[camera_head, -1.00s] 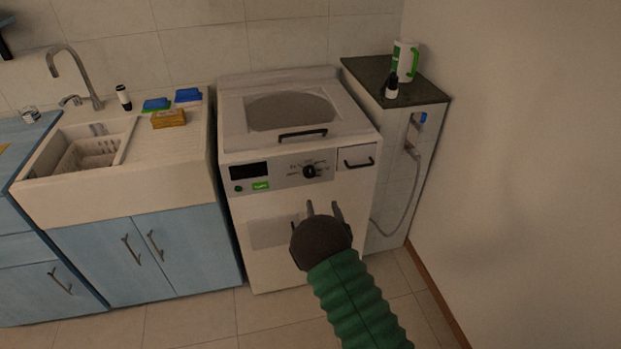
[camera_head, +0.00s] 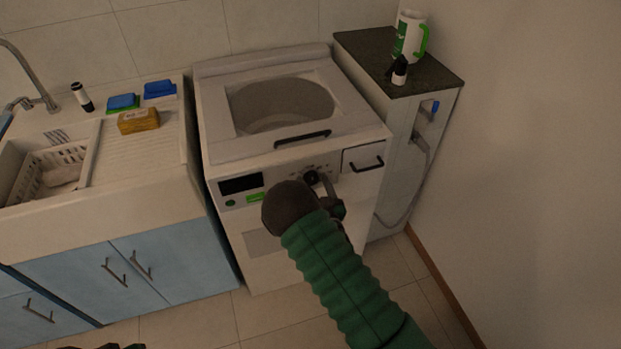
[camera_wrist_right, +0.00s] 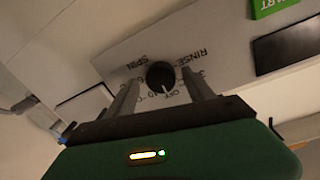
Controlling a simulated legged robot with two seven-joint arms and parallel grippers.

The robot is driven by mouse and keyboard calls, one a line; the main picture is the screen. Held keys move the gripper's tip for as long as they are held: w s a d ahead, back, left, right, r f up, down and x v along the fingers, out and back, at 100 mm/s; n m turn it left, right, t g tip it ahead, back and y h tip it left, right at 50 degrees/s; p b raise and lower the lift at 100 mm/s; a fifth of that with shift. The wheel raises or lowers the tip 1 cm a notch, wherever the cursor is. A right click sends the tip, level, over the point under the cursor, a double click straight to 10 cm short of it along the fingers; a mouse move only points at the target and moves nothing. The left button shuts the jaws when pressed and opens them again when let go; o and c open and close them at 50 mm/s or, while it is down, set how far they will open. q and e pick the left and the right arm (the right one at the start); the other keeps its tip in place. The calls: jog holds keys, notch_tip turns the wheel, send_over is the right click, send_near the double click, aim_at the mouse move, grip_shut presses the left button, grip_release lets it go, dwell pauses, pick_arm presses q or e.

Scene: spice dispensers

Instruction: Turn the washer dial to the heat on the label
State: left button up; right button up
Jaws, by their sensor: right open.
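The washer (camera_head: 225,150) stands in the middle of the head view, with its dial (camera_head: 312,177) on the front panel. In the right wrist view the black dial (camera_wrist_right: 160,75) has a light pointer mark and sits among printed labels such as RINSE and SPIN, seen upside down. My right gripper (camera_head: 325,187) is in front of the panel, partly covering the dial area in the head view. Its two fingers (camera_wrist_right: 157,90) are open, one on each side of the dial; I cannot tell whether they touch it. A dark part at the bottom left edge may be my left arm; its gripper does not show clearly.
A black handle (camera_head: 303,139) and a drawer handle (camera_head: 367,165) stick out near the dial. A sink counter (camera_head: 160,160) with sponges is at the left.

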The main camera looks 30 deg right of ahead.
jog(key=shift+s+a+r, duration=0.1)
jog(key=shift+a+r, duration=0.05)
jog(key=shift+a, duration=0.1)
jog(key=shift+c, duration=0.8)
jog(key=c, duration=0.5)
jog(key=shift+d, duration=0.25)
jog(key=c, duration=0.5)
grip_shut()
pick_arm(q)
jog(key=shift+s+a, duration=0.1)
jog(key=shift+a, duration=0.1)
pick_arm(e)
jog(key=shift+a, duration=0.1)
